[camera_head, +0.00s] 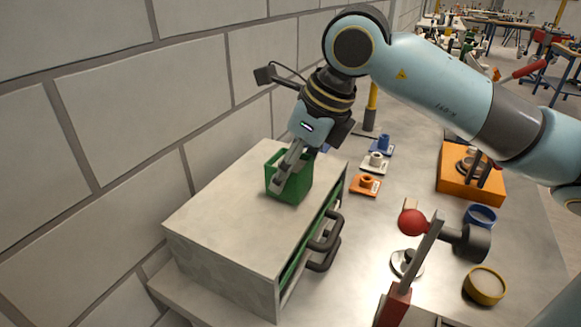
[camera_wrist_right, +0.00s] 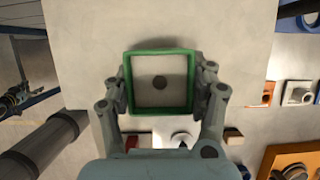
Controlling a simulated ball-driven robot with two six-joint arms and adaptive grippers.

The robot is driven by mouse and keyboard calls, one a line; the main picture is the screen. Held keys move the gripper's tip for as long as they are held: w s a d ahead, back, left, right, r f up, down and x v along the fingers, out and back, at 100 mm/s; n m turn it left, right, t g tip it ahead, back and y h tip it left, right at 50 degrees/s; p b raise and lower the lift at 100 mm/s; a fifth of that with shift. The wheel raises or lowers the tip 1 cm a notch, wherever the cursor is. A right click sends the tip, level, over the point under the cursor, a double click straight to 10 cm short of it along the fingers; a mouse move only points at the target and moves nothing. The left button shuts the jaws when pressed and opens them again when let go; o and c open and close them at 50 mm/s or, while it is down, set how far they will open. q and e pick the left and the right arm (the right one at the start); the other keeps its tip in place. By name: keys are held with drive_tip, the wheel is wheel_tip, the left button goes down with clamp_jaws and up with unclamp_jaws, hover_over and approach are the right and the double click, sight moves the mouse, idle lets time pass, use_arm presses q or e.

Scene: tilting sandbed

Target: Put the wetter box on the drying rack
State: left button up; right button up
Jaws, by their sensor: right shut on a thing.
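A green open-topped box (camera_head: 294,188) is at the top of a grey drawer cabinet (camera_head: 225,215). I cannot tell whether it rests on the cabinet or hangs just above it. My right gripper (camera_head: 287,172) points down and is shut on the box, with a finger against its wall. In the right wrist view the box's square green rim (camera_wrist_right: 160,53) sits between the fingers. No second box and no clear drying rack show. My left gripper is out of view.
The cabinet has dark handles (camera_head: 325,245) on its right. A block wall (camera_head: 110,120) closes the left.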

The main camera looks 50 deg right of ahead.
drive_tip(key=shift+f, duration=0.45)
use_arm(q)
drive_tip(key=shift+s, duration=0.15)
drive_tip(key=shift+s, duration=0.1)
use_arm(e)
drive_tip(key=shift+f, duration=0.1)
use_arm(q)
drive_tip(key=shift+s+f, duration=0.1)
use_arm(e)
drive_tip(key=o, duration=1.4)
